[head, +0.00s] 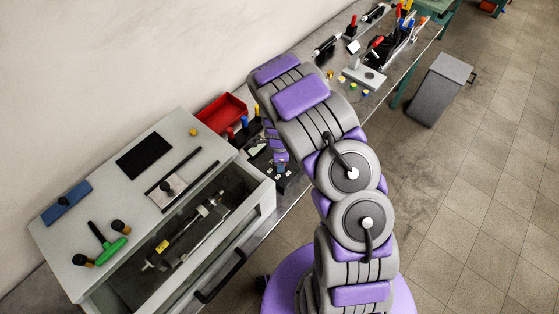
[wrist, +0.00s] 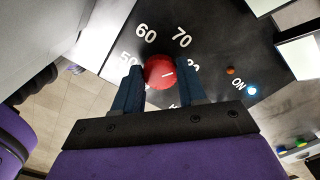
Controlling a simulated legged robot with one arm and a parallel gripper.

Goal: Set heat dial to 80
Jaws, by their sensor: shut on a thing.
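The red heat dial (wrist: 159,71) sits on a black panel (wrist: 225,45) in the wrist view. White numbers 50, 60 and 70 show around it; another number to its right is partly hidden by a finger. A short white line on the dial points right, toward that partly hidden number. My gripper (wrist: 158,76) is shut on the dial, with one dark blue finger on each side of it. In the head view, my gripper (head: 281,158) is low over the small black panel (head: 288,180), and the dial is hidden there.
On the panel, a lit blue-white light (wrist: 251,90) marked ON and a small orange light (wrist: 231,70) sit to the right. In the head view, a grey cabinet (head: 110,185) with an open drawer stands left, and a red tray (head: 221,113) lies behind the panel.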

